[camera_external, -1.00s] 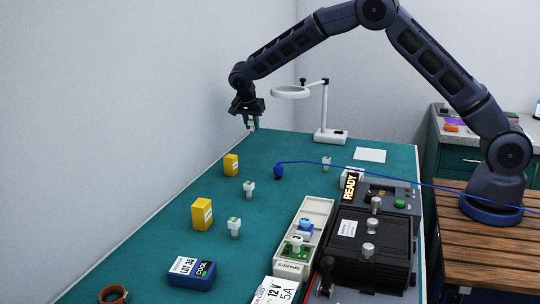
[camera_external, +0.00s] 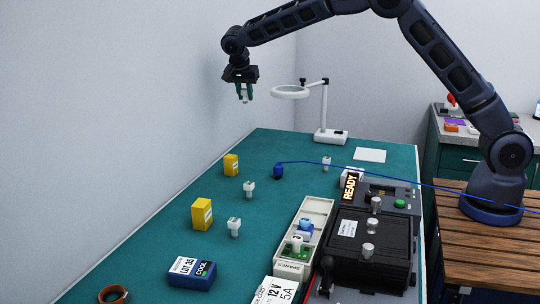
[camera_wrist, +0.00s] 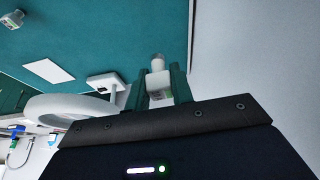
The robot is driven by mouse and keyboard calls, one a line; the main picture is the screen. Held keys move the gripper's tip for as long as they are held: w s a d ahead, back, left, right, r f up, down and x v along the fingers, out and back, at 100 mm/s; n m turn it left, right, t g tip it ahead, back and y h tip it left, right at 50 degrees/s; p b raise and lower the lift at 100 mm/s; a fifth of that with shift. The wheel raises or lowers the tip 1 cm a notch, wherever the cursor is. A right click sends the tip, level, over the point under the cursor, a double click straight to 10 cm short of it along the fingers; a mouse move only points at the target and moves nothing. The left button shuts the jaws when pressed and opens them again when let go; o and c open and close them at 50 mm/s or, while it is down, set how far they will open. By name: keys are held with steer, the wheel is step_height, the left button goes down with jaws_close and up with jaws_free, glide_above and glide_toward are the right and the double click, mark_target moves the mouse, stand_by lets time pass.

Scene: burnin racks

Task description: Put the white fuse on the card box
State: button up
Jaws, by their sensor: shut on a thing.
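My gripper (camera_external: 244,92) is shut on a small white piece (camera_external: 244,99), which looks like the white fuse, and holds it in the air above the table's far left edge. In the wrist view, the white piece (camera_wrist: 158,83) sits between the two green fingers (camera_wrist: 161,88), with a round end sticking out past them. No box is plainly marked as the card box. A far yellow box (camera_external: 231,165) and a nearer yellow box (camera_external: 202,214) stand on the left of the table, both well below my gripper.
Similar white pieces (camera_external: 249,189) stand near the yellow boxes. A blue box (camera_external: 192,273) lies at the front left. A magnifier lamp (camera_external: 290,92) rises right of my gripper. A long tray (camera_external: 318,208) and a black machine (camera_external: 372,245) fill the right side.

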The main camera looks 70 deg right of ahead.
steer(key=a+r+n+t, duration=0.1)
steer(key=a+r+n, duration=0.1)
steer(key=a, duration=1.1)
steer(key=a+r+n+t, duration=0.1)
steer(key=a+r+n, duration=0.15)
steer(key=a, duration=1.05)
steer(key=r+n+t+y, duration=0.1)
steer(key=r+n, duration=0.1)
steer(key=n, duration=0.2)
glide_above(199, 200)
steer(key=s+a, duration=0.1)
step_height(199, 200, down, 20)
steer(key=shift+r, duration=0.1)
steer(key=o, duration=1)
steer(key=shift+f, duration=0.2)
steer(key=shift+r, duration=0.15)
